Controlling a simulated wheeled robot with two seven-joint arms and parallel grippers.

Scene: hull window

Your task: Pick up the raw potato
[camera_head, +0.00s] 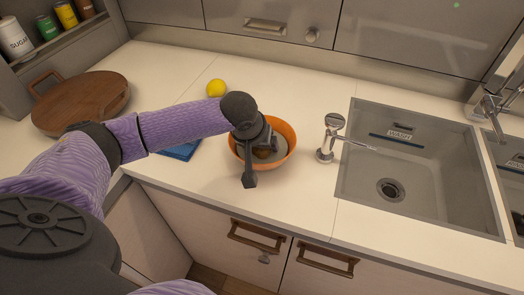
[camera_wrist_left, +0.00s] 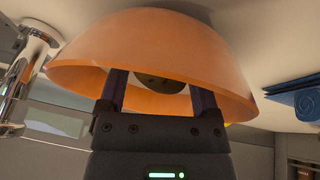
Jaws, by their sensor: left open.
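The raw potato (camera_head: 265,153) appears as a brown, partly hidden shape inside the orange bowl (camera_head: 286,135) on the white counter. My left gripper (camera_head: 258,152) reaches down into the bowl over it and covers much of the view. In the left wrist view the open fingers (camera_wrist_left: 160,86) extend past the rim of the bowl (camera_wrist_left: 160,40). A dark rounded thing (camera_wrist_left: 160,90), likely the potato, shows between them with gaps at its sides. Whether a finger touches it cannot be told. My right gripper is not in view.
A small chrome tap (camera_head: 330,135) stands close to the right of the bowl, before the sink (camera_head: 430,170). A yellow lemon-like fruit (camera_head: 216,88) lies behind the bowl. A blue folded cloth (camera_head: 182,151) and round wooden board (camera_head: 82,100) are at left.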

